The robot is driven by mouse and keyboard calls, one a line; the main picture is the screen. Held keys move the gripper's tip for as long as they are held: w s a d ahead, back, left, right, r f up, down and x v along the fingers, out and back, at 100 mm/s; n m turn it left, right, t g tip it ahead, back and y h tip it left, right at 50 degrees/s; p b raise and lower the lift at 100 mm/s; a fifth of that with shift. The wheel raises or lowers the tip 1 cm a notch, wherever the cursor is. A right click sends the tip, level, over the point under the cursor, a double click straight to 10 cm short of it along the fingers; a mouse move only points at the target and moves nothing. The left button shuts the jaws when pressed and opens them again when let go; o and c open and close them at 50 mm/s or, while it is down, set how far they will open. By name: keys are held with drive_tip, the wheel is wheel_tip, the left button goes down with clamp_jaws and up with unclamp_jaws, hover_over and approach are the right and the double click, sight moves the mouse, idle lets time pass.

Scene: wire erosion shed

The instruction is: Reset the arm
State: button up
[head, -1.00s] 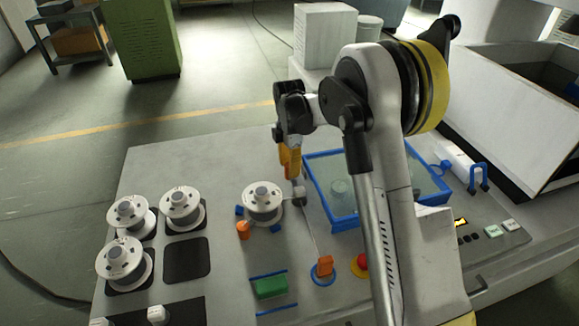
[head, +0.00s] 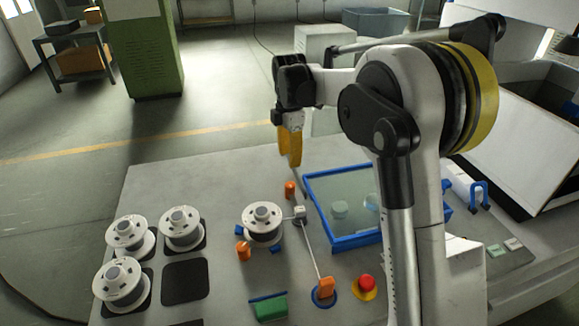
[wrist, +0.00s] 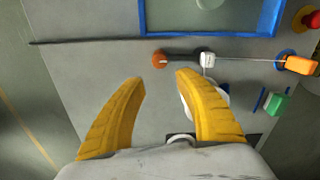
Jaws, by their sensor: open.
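My gripper (head: 291,150) hangs above the far part of the grey table (head: 215,160), with its yellow fingers pointing down. In the wrist view my gripper (wrist: 160,85) is open, with nothing between the two fingertips. A white spool (head: 262,220) stands on the table below and nearer than the gripper, between blue stops. In the wrist view this spool is partly hidden behind the right finger. A thin wire or rod runs from an orange post (head: 289,189) past a small white block (head: 299,213) to an orange piece (head: 325,287).
Several white spools (head: 127,234) stand at the left on dark pads; one pad (head: 185,282) is bare. A blue-framed tank (head: 352,241) is right of the wire. A red button (head: 366,284) and green block (head: 269,307) sit at the front. The table's far left is clear.

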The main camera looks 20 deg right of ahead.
drive_tip(key=shift+r, duration=0.15)
drive_tip(key=s+r+m+t+b, duration=0.1)
drive_tip(key=s+r+m, duration=0.15)
drive_tip(key=s, duration=0.25)
drive_tip(key=s+r+m+t, duration=0.1)
drive_tip(key=s+r+m, duration=0.1)
drive_tip(key=s+m, duration=0.3)
drive_tip(key=s+r+m+t+b, duration=0.1)
drive_tip(key=s+r+m+t, duration=0.15)
drive_tip(key=s, duration=0.35)
drive_tip(key=s+f+m+t, duration=0.1)
drive_tip(key=s+f+m, duration=0.2)
drive_tip(key=s+m, duration=0.2)
drive_tip(key=s+f+m+t, duration=0.1)
drive_tip(key=s+f+m, duration=0.2)
drive_tip(key=s, duration=0.6)
drive_tip(key=shift+s+m+t+b, duration=0.35)
drive_tip(key=shift+s+m+b, duration=0.05)
drive_tip(key=shift+m, duration=0.6)
drive_tip(key=shift+d, duration=0.1)
